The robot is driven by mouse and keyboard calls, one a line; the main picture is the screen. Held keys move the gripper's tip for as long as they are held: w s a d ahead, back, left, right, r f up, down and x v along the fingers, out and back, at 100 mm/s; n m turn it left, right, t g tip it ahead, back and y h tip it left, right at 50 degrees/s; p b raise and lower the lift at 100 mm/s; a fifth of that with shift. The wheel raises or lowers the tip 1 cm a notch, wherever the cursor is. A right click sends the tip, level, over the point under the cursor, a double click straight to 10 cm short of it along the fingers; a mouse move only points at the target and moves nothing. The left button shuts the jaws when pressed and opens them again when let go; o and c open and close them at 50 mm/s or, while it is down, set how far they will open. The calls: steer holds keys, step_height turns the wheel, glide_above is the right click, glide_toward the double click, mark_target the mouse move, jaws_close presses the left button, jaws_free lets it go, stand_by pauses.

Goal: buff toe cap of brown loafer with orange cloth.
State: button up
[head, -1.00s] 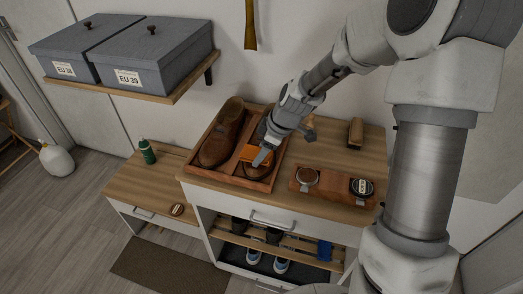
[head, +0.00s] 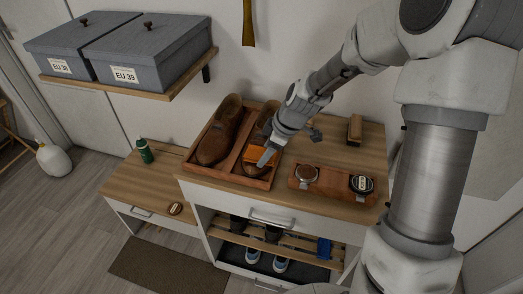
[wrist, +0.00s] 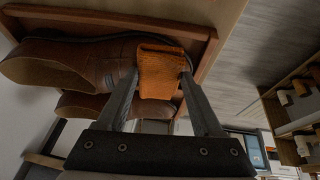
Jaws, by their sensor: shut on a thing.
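A pair of brown loafers stands side by side in a wooden tray (head: 262,184) on the cabinet top. The left loafer (head: 214,146) is in full view; the right loafer (head: 256,127) is partly covered by my arm and the orange cloth (head: 253,154). My gripper (head: 266,157) is shut on the cloth over the toe end of the right loafer. In the wrist view the folded cloth (wrist: 160,72) sits between the two fingers, at the toe of a loafer (wrist: 65,65). Whether it presses on the leather I cannot tell.
Right of the tray, a brown holder (head: 325,182) carries two round tins. A brush (head: 355,129) stands behind it. Grey shoe boxes (head: 148,52) sit on a wall shelf.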

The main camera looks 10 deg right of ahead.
mark_target(252, 150)
steer(key=shift+s+d, duration=0.1)
steer(key=shift+d, duration=0.1)
steer(key=shift+w+a+f+b, duration=0.15)
steer(key=shift+w+a, duration=0.25)
steer(key=shift+a, duration=0.6)
steer(key=shift+w+a+b, duration=0.25)
steer(key=shift+w+a, duration=0.15)
steer(key=shift+a, duration=0.6)
steer(key=shift+d, duration=0.1)
steer(key=shift+s+d, duration=0.25)
steer(key=shift+d, duration=0.4)
steer(key=shift+s+d, duration=0.3)
steer(key=shift+d, duration=0.3)
steer(key=shift+s+d, duration=0.25)
steer(key=shift+d, duration=0.4)
steer(key=shift+w+a+b, duration=0.2)
steer(key=shift+w+a, duration=0.05)
steer(key=shift+a, duration=0.4)
steer(key=shift+w+a+b, duration=0.15)
steer(key=shift+w+a, duration=0.15)
steer(key=shift+a, duration=0.4)
steer(key=shift+w+a+b, duration=0.2)
steer(key=shift+w+a, duration=0.05)
steer(key=shift+a, duration=0.4)
